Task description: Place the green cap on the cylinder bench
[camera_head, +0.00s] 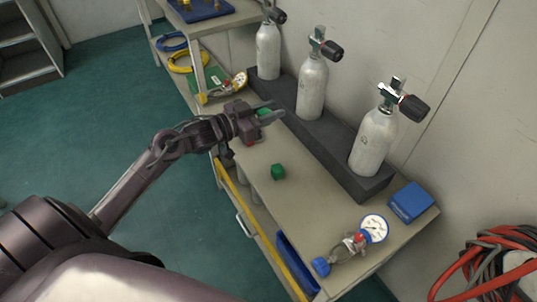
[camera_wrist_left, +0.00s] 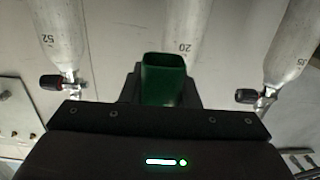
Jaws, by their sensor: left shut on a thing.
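My left gripper (camera_head: 272,109) is shut on a green cap (camera_head: 263,112). It holds the cap over the far part of the cylinder bench (camera_head: 305,215), near the dark cylinder rack. In the left wrist view the held green cap (camera_wrist_left: 163,80) sits between the fingers, its hollow side showing. I cannot tell how high it is above the bench. A second green cap (camera_head: 278,171) rests on the bench top, nearer to me. My right gripper is not in view.
Several grey cylinders, such as the nearest (camera_head: 373,142), stand in the dark rack (camera_head: 330,150). A red object (camera_head: 249,142) is partly hidden below my left gripper. A gauge (camera_head: 374,228) and a blue box (camera_head: 410,202) lie at the right end. The bench's middle is mostly clear.

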